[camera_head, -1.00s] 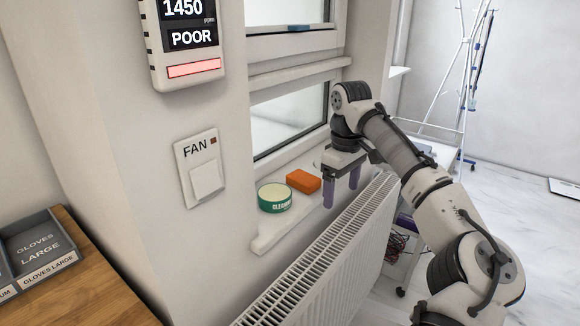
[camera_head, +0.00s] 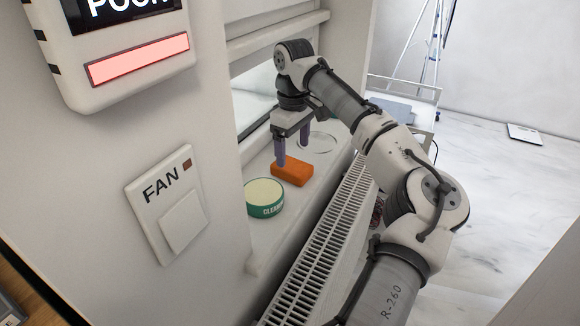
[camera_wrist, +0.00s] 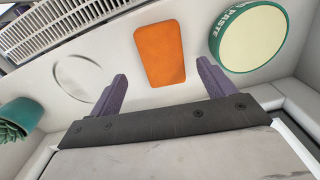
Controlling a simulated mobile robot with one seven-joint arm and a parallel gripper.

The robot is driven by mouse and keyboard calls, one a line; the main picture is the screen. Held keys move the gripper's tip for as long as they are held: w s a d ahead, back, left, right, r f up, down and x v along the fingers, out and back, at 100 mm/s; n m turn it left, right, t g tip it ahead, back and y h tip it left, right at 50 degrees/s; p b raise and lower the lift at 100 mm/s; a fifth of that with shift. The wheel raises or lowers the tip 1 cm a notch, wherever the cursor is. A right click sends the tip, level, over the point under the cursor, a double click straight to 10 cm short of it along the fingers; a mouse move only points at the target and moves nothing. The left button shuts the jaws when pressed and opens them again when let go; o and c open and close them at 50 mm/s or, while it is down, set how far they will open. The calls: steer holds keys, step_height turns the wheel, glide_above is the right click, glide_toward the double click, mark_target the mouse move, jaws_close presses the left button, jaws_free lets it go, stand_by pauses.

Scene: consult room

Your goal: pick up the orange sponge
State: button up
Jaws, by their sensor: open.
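The orange sponge (camera_head: 290,174) lies flat on the white windowsill (camera_head: 262,232), just behind a round green tin with a pale top (camera_head: 265,196). My gripper (camera_head: 292,152) is open and empty above the sill at the sponge, with one purple finger in front of the sponge's far side in the head view. In the wrist view the sponge (camera_wrist: 160,53) lies beyond the gap between the two purple fingers (camera_wrist: 162,85), and nothing is between them. I cannot tell whether a finger touches the sponge.
The tin (camera_wrist: 248,38) stands close beside the sponge in the wrist view. A clear round dish (camera_head: 318,142) lies on the sill's far side. A white radiator (camera_head: 325,245) runs below the sill's front edge. The window wall bounds the back. A green bunched thing (camera_wrist: 18,118) shows at the wrist view's left.

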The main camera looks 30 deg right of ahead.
mark_target(292, 165)
steer(key=f, duration=0.2)
steer(key=f+p, duration=0.1)
steer(key=f, duration=0.2)
steer(key=shift+s+a, duration=0.1)
steer(key=shift+a, duration=0.1)
steer(key=shift+c, duration=0.4)
steer(key=c, duration=1)
